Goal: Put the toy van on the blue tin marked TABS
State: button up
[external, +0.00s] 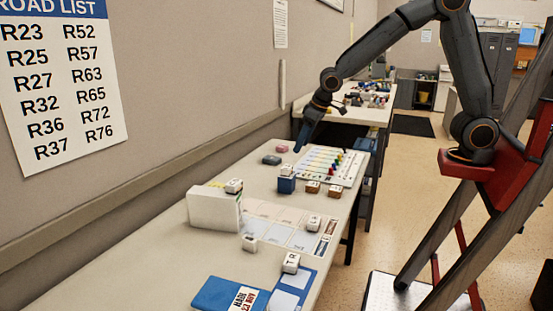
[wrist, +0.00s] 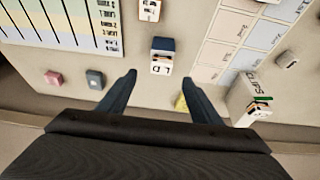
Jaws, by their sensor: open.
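A blue tin (external: 287,184) stands on the desk with a white lettered block (external: 287,170) on top. In the wrist view the blue tin (wrist: 163,43) and white lettered face (wrist: 161,68) lie just beyond my fingertips; TABS is not readable. A small yellow thing (wrist: 181,103) is partly covered by my right finger; it may be the toy van, but its shape is unclear.
A white box (external: 214,210) stands nearer the external camera; the wrist view shows CLIPS on it (wrist: 243,103). A pink block (wrist: 53,77) and a grey block (wrist: 95,79) lie to the left in the wrist view. A chart (external: 332,165), several lettered blocks and a blue folder (external: 222,294) occupy the desk.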

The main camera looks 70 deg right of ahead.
jog(key=s+d+f+g, duration=0.1)
jog(key=s+d+f, duration=0.1)
jog(key=s, duration=0.6)
jog(key=s+d+f+g, duration=0.1)
jog(key=s+d+f, duration=0.2)
jog(key=s, duration=0.5)
jog(key=s+d+f+g, duration=0.1)
jog(key=s+d, duration=0.3)
jog(key=s, duration=0.5)
jog(key=shift+d+f+g, duration=0.25)
jog(key=shift+f+g, duration=0.05)
jog(key=shift+f, duration=0.6)
